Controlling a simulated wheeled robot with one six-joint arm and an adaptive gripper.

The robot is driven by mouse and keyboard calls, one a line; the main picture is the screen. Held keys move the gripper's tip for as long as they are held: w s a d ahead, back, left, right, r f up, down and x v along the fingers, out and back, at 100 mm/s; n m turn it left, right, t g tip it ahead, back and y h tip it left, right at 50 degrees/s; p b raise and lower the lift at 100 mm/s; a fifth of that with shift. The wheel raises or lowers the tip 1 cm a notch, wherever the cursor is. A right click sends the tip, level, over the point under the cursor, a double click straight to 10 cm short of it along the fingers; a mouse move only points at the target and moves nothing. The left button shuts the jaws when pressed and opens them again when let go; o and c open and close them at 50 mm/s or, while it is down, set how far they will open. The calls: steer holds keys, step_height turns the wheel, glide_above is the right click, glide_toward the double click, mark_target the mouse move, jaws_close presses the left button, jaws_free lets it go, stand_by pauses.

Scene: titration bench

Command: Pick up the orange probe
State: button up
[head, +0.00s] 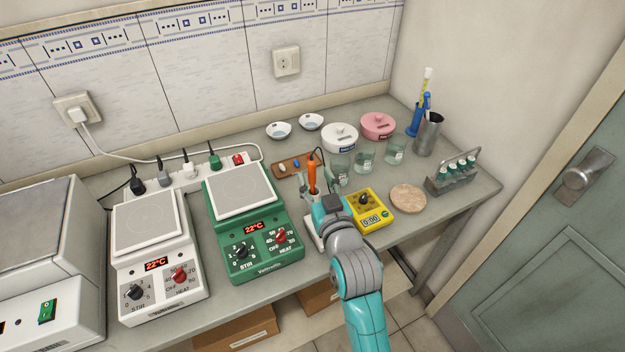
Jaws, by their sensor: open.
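The orange probe (312,176) stands upright near the middle of the bench, with a dark cable looping from its top. My gripper (316,197) is at the near side of the probe, at about the height of its lower part in the picture. The fingers are small and partly hidden by my own wrist, and I cannot tell whether they touch the probe. The gripper is open. The probe's lower end and most of its holder are hidden behind my arm.
A green hotplate (262,243) stands left of my arm, a white one (150,222) beyond it. Glass beakers (364,160) stand behind. A brown tray (290,168) lies behind left. A cork mat (408,198) lies right.

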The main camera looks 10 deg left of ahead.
mark_target(313, 170)
steer(key=shift+x, duration=1.95)
steer(key=shift+r, duration=0.2)
jaws_close()
step_height(313, 170, up, 10)
